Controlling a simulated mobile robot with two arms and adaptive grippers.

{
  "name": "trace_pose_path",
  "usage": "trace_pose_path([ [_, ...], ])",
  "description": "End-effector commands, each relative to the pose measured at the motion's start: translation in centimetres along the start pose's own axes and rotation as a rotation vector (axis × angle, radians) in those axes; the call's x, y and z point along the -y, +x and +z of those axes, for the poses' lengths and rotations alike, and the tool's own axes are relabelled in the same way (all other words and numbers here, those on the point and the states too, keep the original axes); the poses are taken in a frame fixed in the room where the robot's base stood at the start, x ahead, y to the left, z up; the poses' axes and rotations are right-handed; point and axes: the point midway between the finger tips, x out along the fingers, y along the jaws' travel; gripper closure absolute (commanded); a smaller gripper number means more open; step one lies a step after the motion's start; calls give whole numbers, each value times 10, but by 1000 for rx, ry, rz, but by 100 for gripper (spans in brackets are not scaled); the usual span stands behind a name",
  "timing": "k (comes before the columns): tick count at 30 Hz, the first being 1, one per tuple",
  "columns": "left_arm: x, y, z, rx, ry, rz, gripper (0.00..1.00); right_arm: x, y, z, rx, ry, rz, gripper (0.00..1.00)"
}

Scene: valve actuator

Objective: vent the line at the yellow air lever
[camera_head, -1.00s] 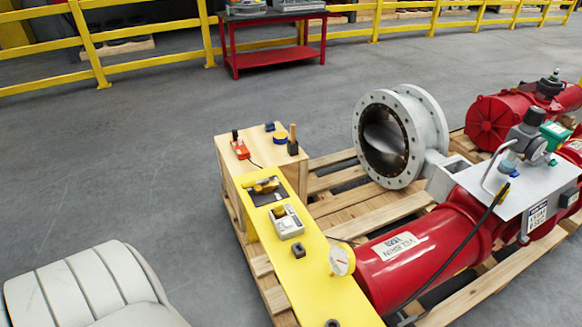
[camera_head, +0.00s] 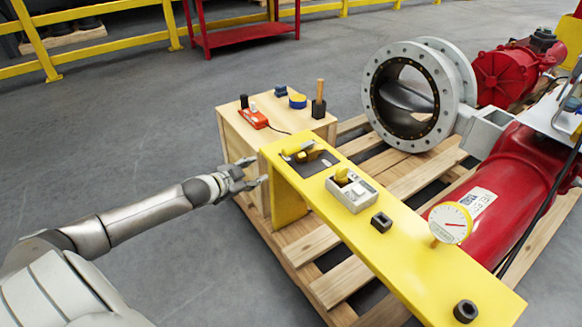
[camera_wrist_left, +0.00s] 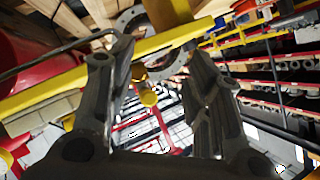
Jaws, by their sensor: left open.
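A yellow lever (camera_head: 308,152) sits on a black plate at the far end of the yellow panel (camera_head: 400,262) in the head view. A second yellow handle (camera_head: 342,175) stands on a grey box (camera_head: 351,193) nearer along the panel. I cannot tell for sure which is the air lever. My left gripper (camera_head: 257,172) is open and empty, left of the panel's far end and apart from both. In the left wrist view, my open fingers (camera_wrist_left: 157,58) frame a small yellow part (camera_wrist_left: 148,97) that I cannot identify for sure. My right gripper is not in view.
A white gauge (camera_head: 450,222) and a small black block (camera_head: 381,221) are on the panel. A wooden box (camera_head: 235,139) with small tools stands behind it. A grey flanged valve (camera_head: 395,140) and red cylinder (camera_head: 520,185) are at right. The floor at left is clear.

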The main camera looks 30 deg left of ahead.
Motion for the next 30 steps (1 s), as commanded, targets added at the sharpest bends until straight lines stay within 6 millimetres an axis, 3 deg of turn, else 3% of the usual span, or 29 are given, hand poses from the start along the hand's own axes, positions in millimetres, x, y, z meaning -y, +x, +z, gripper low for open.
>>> trace_pose_path([
  [6,3,-3,-55,-129,95,21,54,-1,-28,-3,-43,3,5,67],
  [10,1,-8,-74,-163,120,32,54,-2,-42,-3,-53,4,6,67],
  [17,2,-6,-82,-175,128,35,54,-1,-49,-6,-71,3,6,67],
  [30,2,22,-87,-176,126,33,54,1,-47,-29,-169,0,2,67],
])
